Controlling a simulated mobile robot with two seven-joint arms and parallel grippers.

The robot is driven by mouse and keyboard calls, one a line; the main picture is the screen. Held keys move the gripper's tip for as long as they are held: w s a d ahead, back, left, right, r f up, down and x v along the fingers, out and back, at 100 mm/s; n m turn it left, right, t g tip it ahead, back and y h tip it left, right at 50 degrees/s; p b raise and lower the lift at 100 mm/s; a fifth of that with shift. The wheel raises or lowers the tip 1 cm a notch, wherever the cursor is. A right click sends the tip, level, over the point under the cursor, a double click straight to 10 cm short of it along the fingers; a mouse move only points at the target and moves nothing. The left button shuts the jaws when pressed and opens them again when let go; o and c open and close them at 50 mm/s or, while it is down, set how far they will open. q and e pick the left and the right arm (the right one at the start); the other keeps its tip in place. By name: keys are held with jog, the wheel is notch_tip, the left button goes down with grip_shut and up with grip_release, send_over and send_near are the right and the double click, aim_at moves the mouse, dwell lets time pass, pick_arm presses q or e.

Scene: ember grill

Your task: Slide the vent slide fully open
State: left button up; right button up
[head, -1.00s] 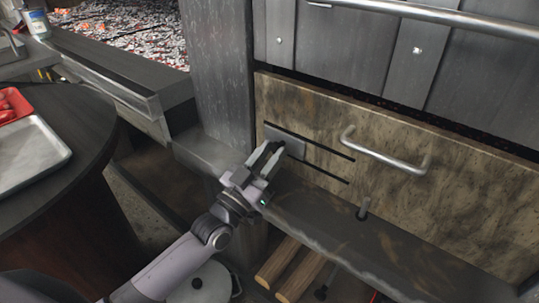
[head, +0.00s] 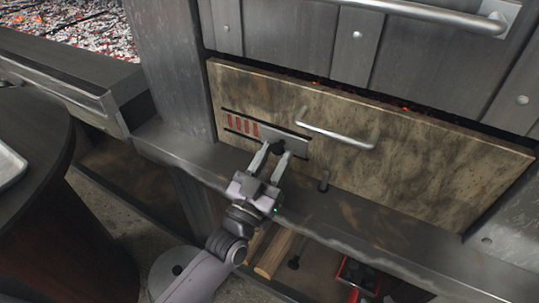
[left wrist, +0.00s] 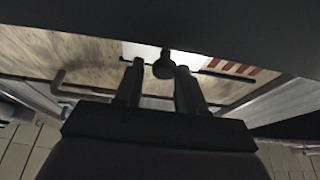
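The vent slide (head: 284,136) is a grey plate between two dark rails on the mottled brown panel. It sits toward the right end of the rails, and several red glowing slots (head: 242,125) are uncovered to its left. In the left wrist view the plate (left wrist: 140,50) carries a dark round knob (left wrist: 163,66). My left gripper (head: 273,149) is at the plate, its fingers apart on either side of the knob. In the wrist view (left wrist: 160,78) the knob is nearer the right-hand finger; contact is unclear. My right gripper is out of view.
A metal bar handle (head: 338,136) sticks out of the panel just right of the slide. A round dark table (head: 35,135) is at the left.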

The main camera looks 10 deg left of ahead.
pick_arm(q)
jog(key=shift+o, duration=0.8)
jog(key=shift+d, duration=0.15)
jog(key=v, duration=0.7)
jog(key=shift+s+f, duration=0.1)
